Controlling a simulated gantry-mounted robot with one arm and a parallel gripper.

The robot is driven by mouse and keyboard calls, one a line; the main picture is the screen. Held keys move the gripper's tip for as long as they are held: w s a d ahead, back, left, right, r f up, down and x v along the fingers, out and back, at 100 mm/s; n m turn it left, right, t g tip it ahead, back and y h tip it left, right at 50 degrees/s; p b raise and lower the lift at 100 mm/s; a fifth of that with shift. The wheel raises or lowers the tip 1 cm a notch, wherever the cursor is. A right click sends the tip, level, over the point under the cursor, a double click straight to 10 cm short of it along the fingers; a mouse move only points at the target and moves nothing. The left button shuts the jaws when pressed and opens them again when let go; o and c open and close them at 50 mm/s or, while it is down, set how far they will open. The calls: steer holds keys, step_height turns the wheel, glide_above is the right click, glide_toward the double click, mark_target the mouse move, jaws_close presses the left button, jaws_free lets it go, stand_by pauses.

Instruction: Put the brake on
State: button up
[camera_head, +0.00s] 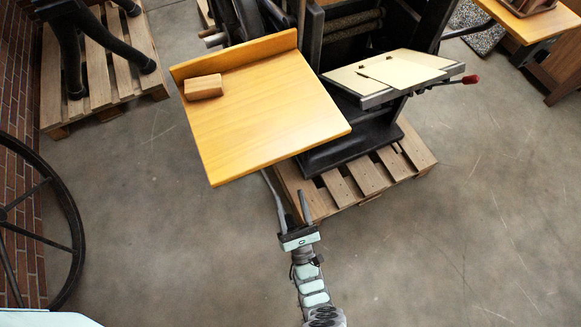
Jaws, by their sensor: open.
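A dark hand press (352,148) stands on a wooden pallet at the top centre. A thin lever with a red grip (470,79) sticks out at its right side, beside a slanted bed (400,73) with pale sheets on it. No part is labelled as the brake, so I cannot tell whether this lever is it. My gripper (292,207) is open and empty, below the lower edge of the wooden board. It is well to the left of and below the red grip in the picture.
A yellow wooden board (270,115) with a small wooden block (203,87) juts out from the press. The pallet (345,182) edges out below the press. A large dark wheel (75,225) stands at left. The floor at lower right is clear.

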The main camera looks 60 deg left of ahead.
step_height(320, 180, up, 2)
steer(key=shift+r+p, duration=0.2)
steer(key=shift+p, duration=0.2)
stand_by(0.5)
